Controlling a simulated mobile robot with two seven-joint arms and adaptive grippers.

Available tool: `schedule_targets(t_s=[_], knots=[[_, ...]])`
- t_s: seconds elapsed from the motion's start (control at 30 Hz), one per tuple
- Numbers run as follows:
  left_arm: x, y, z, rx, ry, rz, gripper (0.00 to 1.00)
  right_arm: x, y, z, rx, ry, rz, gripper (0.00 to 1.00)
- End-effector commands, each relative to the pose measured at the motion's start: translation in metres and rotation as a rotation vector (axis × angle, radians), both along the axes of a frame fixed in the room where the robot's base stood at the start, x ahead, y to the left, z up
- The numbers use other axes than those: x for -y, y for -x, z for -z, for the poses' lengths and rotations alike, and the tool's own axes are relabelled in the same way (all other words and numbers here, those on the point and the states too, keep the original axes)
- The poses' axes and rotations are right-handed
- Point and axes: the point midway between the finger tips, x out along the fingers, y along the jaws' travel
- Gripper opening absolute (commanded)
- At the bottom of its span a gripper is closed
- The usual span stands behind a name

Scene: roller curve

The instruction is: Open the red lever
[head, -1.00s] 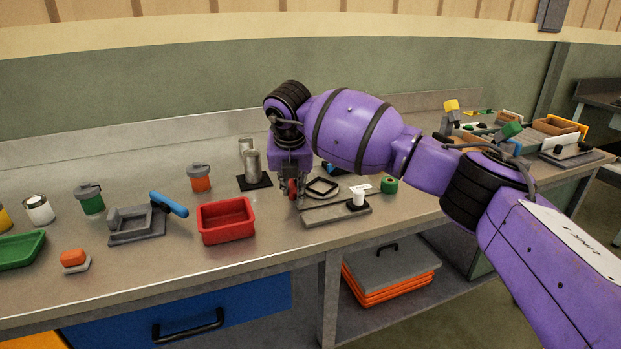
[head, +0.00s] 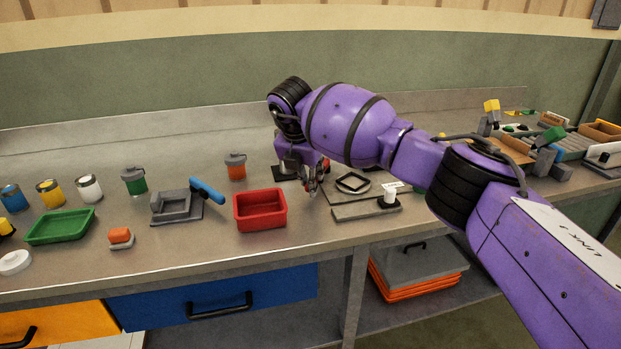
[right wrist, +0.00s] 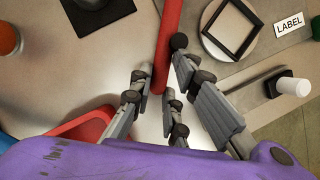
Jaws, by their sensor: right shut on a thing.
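The red lever (right wrist: 168,38) is a plain red bar that runs from the top of the right wrist view down between the fingers of my right gripper (right wrist: 160,84). The fingers are closed on its near end. In the head view my right gripper (head: 312,181) hangs over the bench between the red bin and the square black frame. Only a small red piece of the lever (head: 325,165) shows there beside the fingers. The lever's base and pivot are hidden or outside the views. My left gripper is not in view.
Left of the gripper stands a red bin (head: 260,211); a grey block with a blue handle (head: 207,191) lies farther left. Right of it are the square black frame (head: 353,183) and a grey strip with a white knob (head: 389,196). An orange canister (head: 236,167) stands behind.

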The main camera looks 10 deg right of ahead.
Motion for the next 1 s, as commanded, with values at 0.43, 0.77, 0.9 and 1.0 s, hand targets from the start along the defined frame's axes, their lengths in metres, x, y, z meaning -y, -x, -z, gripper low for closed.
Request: schedule_targets(t_s=[0.43,0.77,0.9,1.0], knots=[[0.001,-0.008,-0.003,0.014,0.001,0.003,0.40,-0.001,-0.001,-0.001,0.003,-0.003,0.000,0.34],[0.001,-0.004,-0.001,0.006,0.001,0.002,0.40,-0.007,0.009,-0.033,0.007,-0.004,-0.002,0.34],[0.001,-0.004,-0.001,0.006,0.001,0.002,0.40,-0.014,0.020,-0.062,0.007,-0.004,-0.003,0.34],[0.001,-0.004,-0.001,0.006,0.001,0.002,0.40,-0.017,0.027,-0.080,0.006,-0.005,-0.001,0.34]])
